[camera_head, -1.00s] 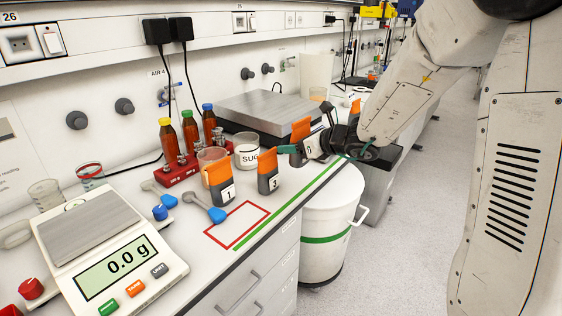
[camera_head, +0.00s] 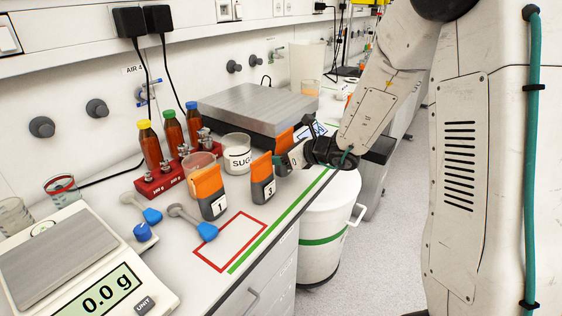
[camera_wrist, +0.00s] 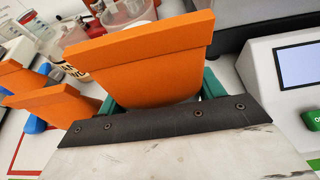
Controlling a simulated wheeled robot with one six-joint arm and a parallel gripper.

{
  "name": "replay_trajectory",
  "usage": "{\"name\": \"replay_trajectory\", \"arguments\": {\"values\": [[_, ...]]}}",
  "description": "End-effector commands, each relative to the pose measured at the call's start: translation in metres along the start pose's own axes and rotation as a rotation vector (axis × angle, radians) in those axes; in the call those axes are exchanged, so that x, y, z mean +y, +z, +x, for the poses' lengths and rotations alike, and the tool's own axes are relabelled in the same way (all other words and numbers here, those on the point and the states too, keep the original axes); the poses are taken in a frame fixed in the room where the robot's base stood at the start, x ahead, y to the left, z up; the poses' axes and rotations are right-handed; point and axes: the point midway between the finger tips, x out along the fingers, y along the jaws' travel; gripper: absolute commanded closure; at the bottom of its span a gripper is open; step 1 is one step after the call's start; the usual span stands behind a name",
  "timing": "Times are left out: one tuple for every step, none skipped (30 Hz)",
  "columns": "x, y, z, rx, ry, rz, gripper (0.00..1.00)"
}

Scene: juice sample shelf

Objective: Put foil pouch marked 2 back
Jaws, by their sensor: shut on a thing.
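My gripper (camera_head: 283,161) is shut on an orange-topped pouch (camera_head: 285,138), just right of the pouch marked 3 (camera_head: 263,178). In the wrist view the held pouch (camera_wrist: 140,60) stands between the teal fingers; its mark is hidden. The pouch marked 1 (camera_head: 209,193) stands upright to the left of pouch 3. Both have orange tops and dark lower parts, and their orange tops show at the left of the wrist view. I cannot tell whether the held pouch touches the bench.
A red outlined rectangle (camera_head: 231,241) on the bench is empty, beside a green line (camera_head: 255,248). A sugar cup (camera_head: 237,154), blue scoops, a red rack of bottles (camera_head: 160,184) and a steel-topped device (camera_head: 258,104) stand close behind. A white bin (camera_head: 325,225) stands below the bench edge.

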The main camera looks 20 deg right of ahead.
Motion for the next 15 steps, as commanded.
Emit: {"name": "replay_trajectory", "arguments": {"values": [[-0.001, -0.009, 0.004, 0.003, 0.000, 0.004, 0.67], [-0.001, -0.013, 0.005, 0.002, 0.000, 0.004, 0.67], [-0.001, -0.017, 0.007, 0.001, 0.000, 0.003, 0.67], [-0.001, -0.019, 0.007, 0.001, -0.001, 0.003, 0.67], [-0.001, -0.021, 0.008, 0.000, -0.002, 0.003, 0.67], [-0.002, -0.022, 0.008, -0.001, -0.002, 0.001, 0.67], [-0.002, -0.022, 0.008, -0.001, -0.003, 0.000, 0.67], [-0.002, -0.022, 0.008, -0.001, -0.003, 0.000, 0.67], [-0.003, -0.022, 0.008, -0.001, -0.004, 0.000, 0.67], [-0.003, -0.022, 0.007, -0.001, -0.004, 0.000, 0.67], [-0.003, -0.022, 0.007, -0.001, -0.004, 0.000, 0.67], [-0.003, -0.022, 0.007, -0.001, -0.004, 0.001, 0.67], [-0.003, -0.022, 0.008, -0.001, -0.004, 0.001, 0.67], [-0.003, -0.023, 0.008, -0.001, -0.004, 0.001, 0.67], [-0.003, -0.024, 0.008, -0.001, -0.004, 0.001, 0.67]]}}
